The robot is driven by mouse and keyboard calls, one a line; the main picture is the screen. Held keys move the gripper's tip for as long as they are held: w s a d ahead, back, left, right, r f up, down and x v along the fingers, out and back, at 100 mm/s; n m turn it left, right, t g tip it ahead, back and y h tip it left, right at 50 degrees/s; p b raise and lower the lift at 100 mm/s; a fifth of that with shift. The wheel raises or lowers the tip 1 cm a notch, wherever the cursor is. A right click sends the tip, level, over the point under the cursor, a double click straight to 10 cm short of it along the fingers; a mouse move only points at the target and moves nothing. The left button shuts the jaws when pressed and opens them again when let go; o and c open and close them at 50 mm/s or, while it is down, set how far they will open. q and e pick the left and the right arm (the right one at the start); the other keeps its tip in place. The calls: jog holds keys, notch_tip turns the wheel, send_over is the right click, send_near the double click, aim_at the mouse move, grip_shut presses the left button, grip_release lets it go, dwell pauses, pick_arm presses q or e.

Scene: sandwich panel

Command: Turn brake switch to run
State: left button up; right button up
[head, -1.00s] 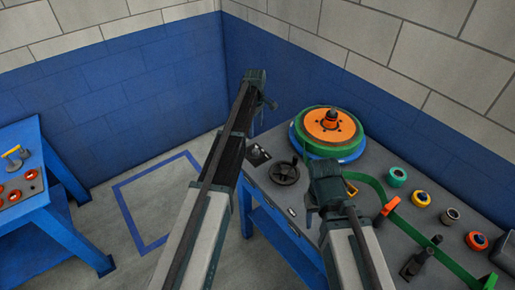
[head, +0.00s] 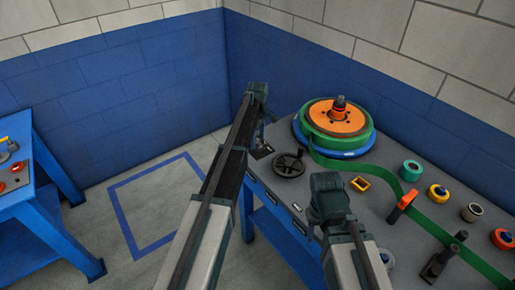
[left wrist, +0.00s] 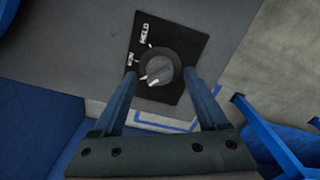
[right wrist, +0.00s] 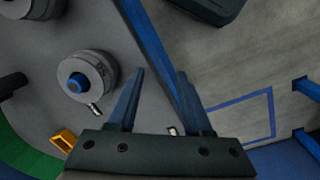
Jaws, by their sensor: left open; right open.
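The brake switch is a round dark knob (left wrist: 158,70) on a black plate (left wrist: 181,45) marked HELD and RUN in the left wrist view. A white mark on the knob is at its lower left; I cannot tell clearly which label it indicates. My left gripper (left wrist: 160,76) is open, with one finger on each side of the knob; contact is unclear. In the head view the left gripper (head: 264,112) is above the switch plate (head: 262,152), which is partly hidden by my arm. My right gripper (right wrist: 161,72) is open and empty above the bench's front edge.
On the bench (head: 385,205) are a black handwheel (head: 289,165), an orange and green reel (head: 338,118) with a green strap, a yellow frame (head: 360,184) and several rolls. A blue side table (head: 40,215) stands left. The floor between is clear.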

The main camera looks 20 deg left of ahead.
pick_arm(q)
jog(key=shift+f+b, duration=0.3)
jog(key=shift+f, duration=0.45)
jog(key=shift+r, duration=0.1)
grip_shut()
